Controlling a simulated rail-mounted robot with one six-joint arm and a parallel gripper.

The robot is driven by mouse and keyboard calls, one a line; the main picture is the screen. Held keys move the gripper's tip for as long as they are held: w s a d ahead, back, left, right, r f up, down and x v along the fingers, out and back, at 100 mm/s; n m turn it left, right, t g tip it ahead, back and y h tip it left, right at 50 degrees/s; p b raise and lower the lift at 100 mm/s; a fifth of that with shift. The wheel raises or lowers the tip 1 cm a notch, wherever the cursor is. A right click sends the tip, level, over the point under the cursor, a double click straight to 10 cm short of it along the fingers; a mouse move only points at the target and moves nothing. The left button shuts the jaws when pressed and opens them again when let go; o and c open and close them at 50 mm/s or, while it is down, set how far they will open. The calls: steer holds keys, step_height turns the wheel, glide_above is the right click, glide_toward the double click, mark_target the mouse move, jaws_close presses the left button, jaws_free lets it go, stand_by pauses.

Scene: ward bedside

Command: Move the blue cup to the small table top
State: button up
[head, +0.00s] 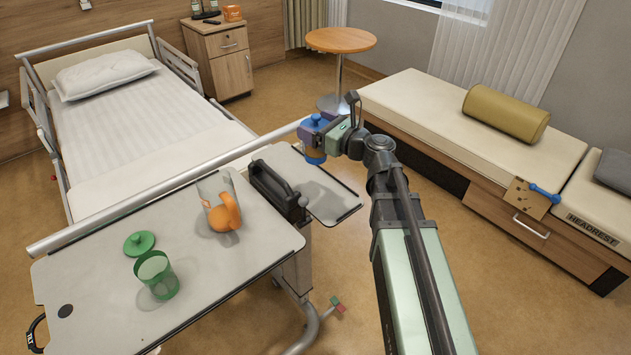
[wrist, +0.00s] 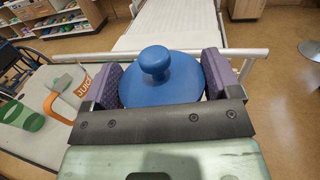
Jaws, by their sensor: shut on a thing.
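The blue cup shows in the wrist view as a round blue lid with a knob (wrist: 160,78), between the two purple finger pads. My gripper (wrist: 160,85) is shut on it. In the head view, my gripper (head: 316,135) holds the blue cup (head: 315,156) upright near the far edge of a small grey table top (head: 325,200). The gripper hides most of the cup there. I cannot tell whether the cup's base touches anything. A small round wooden table (head: 341,40) stands farther back, apart from the cup.
The larger overbed top (head: 100,270) holds a green cup (head: 156,275), a green lid (head: 139,244) and a clear jug with an orange handle (head: 222,208). A dark handle (head: 272,188) rises between the two tops. The bed rail (head: 180,180) runs close behind. A couch (head: 450,110) stands right.

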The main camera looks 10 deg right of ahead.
step_height(320, 180, down, 12)
steer(key=b, duration=0.9)
steer(key=shift+w+d, duration=0.1)
steer(key=o, duration=1.1)
steer(key=shift+r, duration=0.1)
steer(key=v, duration=1.2)
steer(key=shift+d+r, duration=0.1)
steer(key=shift+r, duration=0.05)
